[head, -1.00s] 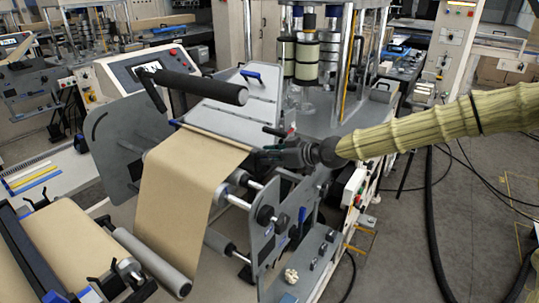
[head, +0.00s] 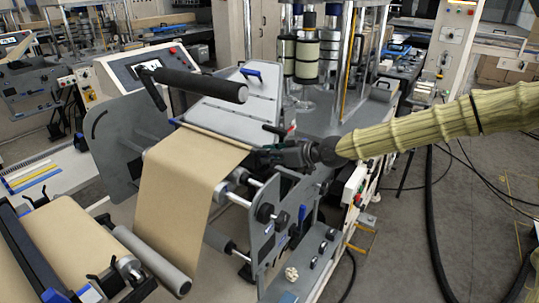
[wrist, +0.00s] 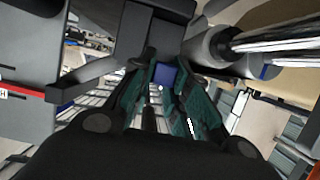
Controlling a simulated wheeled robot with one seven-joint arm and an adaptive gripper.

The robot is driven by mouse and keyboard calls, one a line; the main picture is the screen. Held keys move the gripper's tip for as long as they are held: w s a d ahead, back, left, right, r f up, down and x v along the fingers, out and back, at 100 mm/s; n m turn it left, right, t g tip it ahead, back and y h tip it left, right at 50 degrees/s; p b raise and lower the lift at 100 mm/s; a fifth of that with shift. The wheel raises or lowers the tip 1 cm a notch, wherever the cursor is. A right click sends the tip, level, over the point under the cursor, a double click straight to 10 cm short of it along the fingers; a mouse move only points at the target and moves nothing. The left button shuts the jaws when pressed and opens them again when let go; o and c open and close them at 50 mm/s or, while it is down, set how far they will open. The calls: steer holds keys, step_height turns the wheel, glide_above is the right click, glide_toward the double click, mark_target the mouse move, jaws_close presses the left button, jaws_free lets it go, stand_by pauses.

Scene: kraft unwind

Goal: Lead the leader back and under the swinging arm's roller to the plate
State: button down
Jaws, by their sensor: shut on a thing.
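The leader is a thin bar (head: 212,135) across the top edge of the brown kraft web (head: 178,185). My gripper (head: 257,152) is shut on its right end in the head view. A blue end piece (wrist: 165,75) shows between the fingers in the wrist view. The swinging arm (head: 152,92) carries a black roller (head: 200,87), raised above and behind the leader. The grey plate (head: 235,108) slopes up behind the leader, partly covered by the roller. The web hangs from the leader down to a lower grey roller. My fingertips are partly hidden in the head view.
The kraft roll (head: 62,235) lies at lower left, beside the grey guide roller (head: 152,262). Grey side plates (head: 120,140) flank the web. Posts and a cylinder stack (head: 306,55) stand behind. Open floor (head: 400,240) is at the right.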

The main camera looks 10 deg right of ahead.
steer(key=c, duration=1.3)
jaws_free()
steer(key=shift+f, duration=0.1)
